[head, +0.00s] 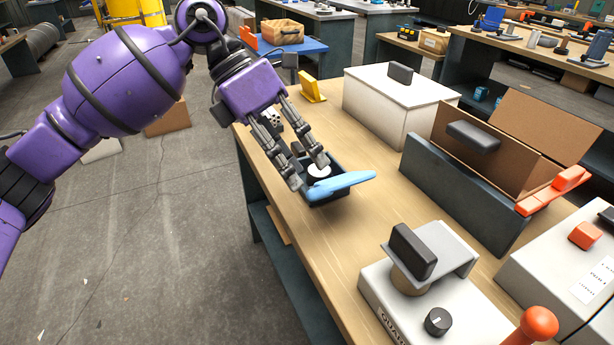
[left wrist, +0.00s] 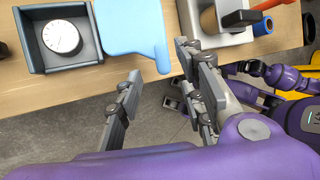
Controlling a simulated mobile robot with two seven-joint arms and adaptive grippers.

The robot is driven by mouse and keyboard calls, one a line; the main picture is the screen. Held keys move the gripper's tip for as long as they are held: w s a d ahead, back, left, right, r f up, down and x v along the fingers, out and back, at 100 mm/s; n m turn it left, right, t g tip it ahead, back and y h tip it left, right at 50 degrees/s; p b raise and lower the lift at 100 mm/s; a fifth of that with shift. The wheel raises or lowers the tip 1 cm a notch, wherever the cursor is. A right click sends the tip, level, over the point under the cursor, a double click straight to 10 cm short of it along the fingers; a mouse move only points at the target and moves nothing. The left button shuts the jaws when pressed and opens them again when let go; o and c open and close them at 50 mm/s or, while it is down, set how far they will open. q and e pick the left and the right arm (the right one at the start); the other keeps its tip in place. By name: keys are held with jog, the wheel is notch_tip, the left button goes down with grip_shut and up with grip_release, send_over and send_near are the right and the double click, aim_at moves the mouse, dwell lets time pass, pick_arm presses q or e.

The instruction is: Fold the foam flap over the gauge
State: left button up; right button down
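The gauge (head: 318,171) has a round white dial and sits in a small dark open-topped box (left wrist: 66,67) on the wooden bench. In the left wrist view the dial (left wrist: 62,37) is uncovered. The light blue foam flap (head: 343,184) extends outward from one side of the box, folded away from the gauge. In the left wrist view the flap (left wrist: 130,28) ends in a narrow tab. My left gripper (head: 309,174) is above the box and flap. Its fingers are spread, and the tab shows between and just beyond the fingertips (left wrist: 159,61), with no visible grip.
A white case (head: 388,108) stands behind the box. A dark upright panel (head: 462,190) and an open cardboard box (head: 490,150) are at the right. A device with a grey bracket (head: 450,250) stands in front. Bare bench lies between.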

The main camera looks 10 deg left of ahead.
pick_arm(q)
jog(key=v, duration=0.8)
jog(key=shift+d+f, duration=0.1)
jog(key=shift+f, duration=0.05)
